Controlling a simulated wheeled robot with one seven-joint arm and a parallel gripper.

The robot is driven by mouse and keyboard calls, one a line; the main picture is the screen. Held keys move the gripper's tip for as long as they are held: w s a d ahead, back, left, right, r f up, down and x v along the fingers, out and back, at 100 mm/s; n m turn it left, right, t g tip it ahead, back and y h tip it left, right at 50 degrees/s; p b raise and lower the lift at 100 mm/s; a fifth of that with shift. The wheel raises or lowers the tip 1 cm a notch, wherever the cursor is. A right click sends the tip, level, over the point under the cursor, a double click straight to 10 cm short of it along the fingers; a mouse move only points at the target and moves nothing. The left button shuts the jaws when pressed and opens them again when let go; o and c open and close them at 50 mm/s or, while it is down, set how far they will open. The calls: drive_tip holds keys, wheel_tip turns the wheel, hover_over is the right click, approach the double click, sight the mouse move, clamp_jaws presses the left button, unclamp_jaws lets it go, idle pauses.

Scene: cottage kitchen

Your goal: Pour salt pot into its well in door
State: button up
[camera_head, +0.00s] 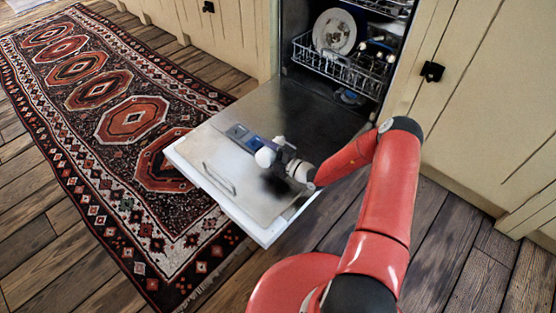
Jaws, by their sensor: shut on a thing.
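The dishwasher door (226,168) is folded down flat. A dispenser panel (237,132) with dark grey and blue parts is set in its inner face. My gripper (274,153) is over the door just right of this panel. It is shut on a small white rounded thing, which I take to be the salt pot (265,157). The pot is close beside the blue part of the panel. Its mouth, tilt and any salt are too small to make out. My gripper and the pot hide part of the panel, so I cannot tell which well lies under the pot.
The lower rack (344,70) stands inside the dishwasher with a white plate (335,31) and other dishes. Beige cabinets (483,90) flank the opening. A patterned rug (128,125) lies left of the door on the wooden floor. The door's front half is mostly clear.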

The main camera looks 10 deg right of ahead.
drive_tip(key=shift+w+d+r+m, duration=0.1)
drive_tip(key=shift+r+m, duration=0.05)
drive_tip(key=shift+m, duration=0.15)
idle(1.6)
drive_tip(key=n, duration=0.1)
drive_tip(key=a+n, duration=0.1)
drive_tip(key=s+n, duration=0.1)
drive_tip(key=shift+a+f, duration=0.15)
drive_tip(key=shift+f, duration=0.1)
drive_tip(key=shift+s+a+f+n+b, duration=0.15)
drive_tip(key=shift+f+n+b, duration=0.1)
drive_tip(key=shift+n+b, duration=0.5)
drive_tip(key=shift+n, duration=0.25)
